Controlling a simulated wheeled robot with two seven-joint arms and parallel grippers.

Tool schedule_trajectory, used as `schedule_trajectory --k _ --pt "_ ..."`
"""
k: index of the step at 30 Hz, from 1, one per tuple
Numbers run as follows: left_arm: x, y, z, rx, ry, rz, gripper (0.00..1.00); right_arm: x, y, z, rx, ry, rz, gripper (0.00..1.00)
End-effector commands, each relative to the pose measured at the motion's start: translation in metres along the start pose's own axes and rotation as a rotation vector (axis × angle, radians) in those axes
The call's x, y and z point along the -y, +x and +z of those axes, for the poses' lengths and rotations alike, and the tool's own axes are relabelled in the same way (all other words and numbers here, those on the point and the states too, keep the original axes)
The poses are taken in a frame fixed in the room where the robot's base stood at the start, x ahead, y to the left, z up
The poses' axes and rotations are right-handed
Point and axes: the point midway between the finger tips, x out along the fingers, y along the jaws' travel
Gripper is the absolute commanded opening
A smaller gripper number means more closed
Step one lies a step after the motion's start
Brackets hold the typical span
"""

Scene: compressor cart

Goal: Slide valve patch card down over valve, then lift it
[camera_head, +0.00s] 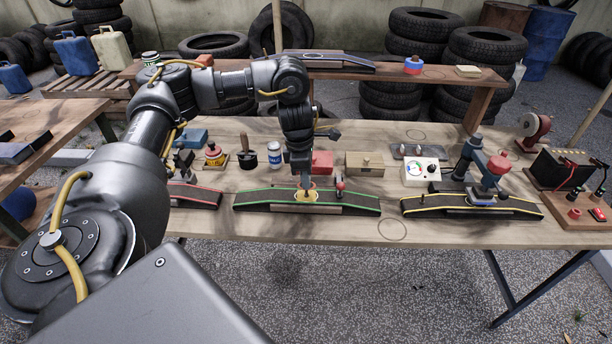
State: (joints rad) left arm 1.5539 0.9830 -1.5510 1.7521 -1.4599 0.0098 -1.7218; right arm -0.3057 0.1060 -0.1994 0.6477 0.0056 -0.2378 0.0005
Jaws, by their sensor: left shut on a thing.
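A dark strip with green edges (352,202) lies across the front middle of the wooden table. A small upright valve with a red top (340,184) stands on it, right of its middle. My left gripper (305,181) points straight down over the strip's middle, left of the valve. It is shut on a small tan piece, seemingly the valve patch card, which is mostly hidden by the fingers. A pale yellow ring or patch (305,197) shows on the strip just below the fingertips. I cannot tell whether the held piece touches it. My right gripper is out of view.
A white gauge box (420,172), wooden box (364,164) and red block (322,162) stand behind. The table's front edge is clear.

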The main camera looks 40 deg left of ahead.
Motion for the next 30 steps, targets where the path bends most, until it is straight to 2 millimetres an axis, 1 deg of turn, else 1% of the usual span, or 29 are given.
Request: schedule_trajectory --k 30 --pt "0.0 0.0002 0.0 0.0 0.0 0.0 0.0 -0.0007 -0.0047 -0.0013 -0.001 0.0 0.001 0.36"
